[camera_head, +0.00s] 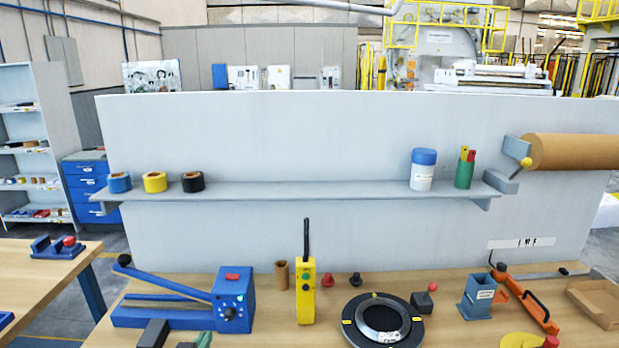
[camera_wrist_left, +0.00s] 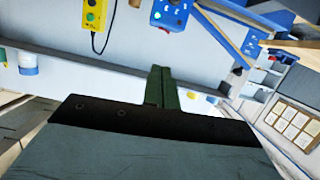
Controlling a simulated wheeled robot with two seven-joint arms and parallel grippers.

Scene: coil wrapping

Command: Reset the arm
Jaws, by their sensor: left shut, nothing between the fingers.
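My left gripper (camera_head: 203,339) shows only in part at the bottom edge of the head view, in front of the blue lever machine (camera_head: 232,300). In the left wrist view its two dark green fingers (camera_wrist_left: 162,88) are pressed together, with nothing between them. The wrist picture is tilted, with the blue machine, the yellow control box (camera_wrist_left: 95,12) and the shelf beyond the fingers. The fingers appear apart from these things. My right gripper is in neither view.
The bench holds a yellow pendant (camera_head: 306,292), a black coil ring (camera_head: 382,320), a blue holder (camera_head: 477,296), an orange-handled tool (camera_head: 527,300) and a cardboard tray (camera_head: 597,303). Behind, a wall shelf (camera_head: 300,191) carries tape rolls, a jar and markers. A brown paper roll (camera_head: 575,152) hangs right.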

